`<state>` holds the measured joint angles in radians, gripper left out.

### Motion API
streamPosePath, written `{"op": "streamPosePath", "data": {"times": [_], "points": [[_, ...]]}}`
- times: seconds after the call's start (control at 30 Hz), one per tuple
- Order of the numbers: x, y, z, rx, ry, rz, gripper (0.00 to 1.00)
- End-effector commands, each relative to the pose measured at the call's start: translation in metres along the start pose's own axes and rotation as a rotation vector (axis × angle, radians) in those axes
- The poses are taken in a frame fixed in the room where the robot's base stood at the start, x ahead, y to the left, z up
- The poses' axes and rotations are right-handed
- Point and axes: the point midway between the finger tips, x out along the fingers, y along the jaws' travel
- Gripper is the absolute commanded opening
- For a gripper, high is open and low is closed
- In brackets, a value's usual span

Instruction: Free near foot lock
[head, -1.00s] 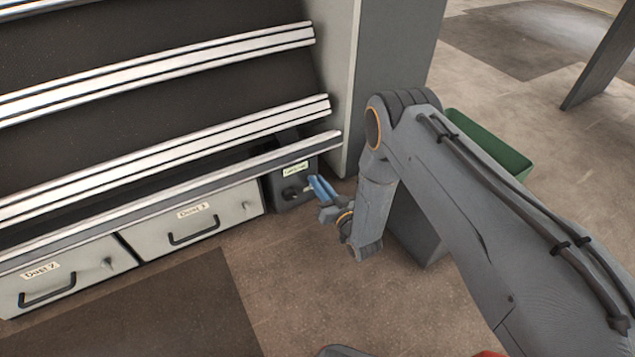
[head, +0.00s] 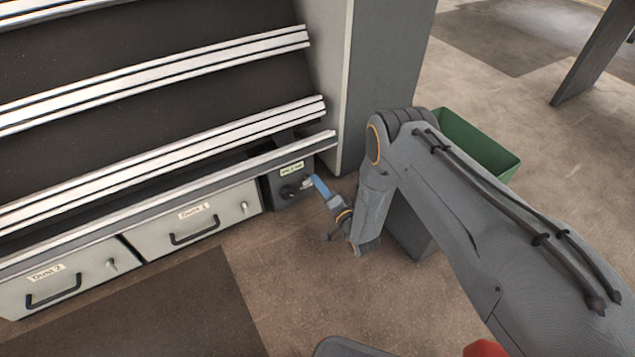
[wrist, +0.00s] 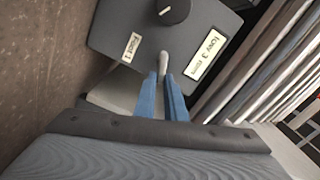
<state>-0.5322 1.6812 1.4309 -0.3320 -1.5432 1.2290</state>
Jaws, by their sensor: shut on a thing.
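The foot lock is a dark grey box (head: 284,188) at the right end of the rack's bottom, with a pale label on its face. In the wrist view its face (wrist: 120,32) carries a round dark knob (wrist: 175,11), two labels and a short pale grey lever (wrist: 164,62). My gripper (head: 314,183) reaches the box from the right. Its blue fingers (wrist: 163,80) are shut on the lever, one on each side, with the lever's tip between them. The small label text is too blurred to read surely.
Two pale drawers with black handles (head: 195,235) (head: 53,293) sit left of the box. Sloped rack rails (head: 165,170) overhang it. A grey post (head: 375,70) stands just behind, right of the rack. A green bin (head: 480,145) is behind my arm. Floor in front is clear.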

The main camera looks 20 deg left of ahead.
Motion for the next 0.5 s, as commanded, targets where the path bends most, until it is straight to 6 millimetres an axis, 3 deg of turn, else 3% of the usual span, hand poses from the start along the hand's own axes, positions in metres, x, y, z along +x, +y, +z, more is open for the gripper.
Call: {"op": "streamPosePath", "data": {"times": [0.5], "points": [[-0.0010, 0.0073, 0.0010, 0.317, 0.001, 0.003, 0.00]]}}
